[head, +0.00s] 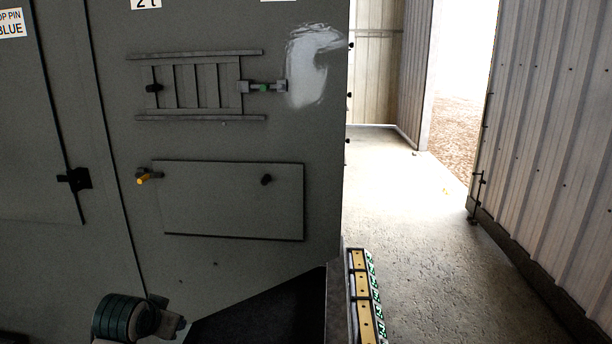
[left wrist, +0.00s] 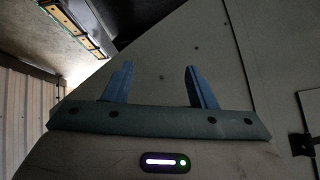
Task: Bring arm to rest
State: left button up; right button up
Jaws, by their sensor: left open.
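My left gripper (left wrist: 160,84) is open and empty in the left wrist view, its two blue fingers apart in front of the bare grey enclosure wall (left wrist: 222,65). In the head view, part of my left arm (head: 125,318) shows at the bottom left, low in front of the enclosure wall (head: 225,140). Whether the fingers touch the wall cannot be told. My right gripper is in neither view.
The wall carries a slatted vent with a sliding latch (head: 263,87), a rectangular cover (head: 230,200), a yellow-tipped pin (head: 145,178) and a black latch (head: 75,179). A yellow-and-green strip (head: 361,290) stands low at centre. Concrete floor (head: 440,270) is clear at right, beside a corrugated wall (head: 550,150).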

pick_arm(q)
jog(key=s+d+f+g, duration=0.2)
jog(key=s+f, duration=1)
jog(key=s, duration=0.3)
jog(key=s+d+f+n+g, duration=0.1)
jog(key=s+f, duration=0.2)
jog(key=s, duration=0.7)
jog(key=s+d+f+n+g, duration=0.1)
jog(key=s+f+g, duration=0.1)
jog(key=s, duration=0.7)
jog(key=a+f+g+b, duration=0.1)
jog(key=a+f+b, duration=0.2)
jog(key=f, duration=2.9)
jog(key=s+a+f+g+b, duration=0.1)
jog(key=s+f, duration=1.8)
jog(key=f, duration=0.3)
jog(key=shift+s+a+f+b, duration=0.2)
jog(key=shift+s+f+b, duration=0.05)
jog(key=shift+s+b, duration=0.1)
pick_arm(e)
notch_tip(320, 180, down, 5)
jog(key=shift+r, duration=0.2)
pick_arm(q)
jog(key=shift+w, duration=0.1)
jog(key=shift+c, duration=0.2)
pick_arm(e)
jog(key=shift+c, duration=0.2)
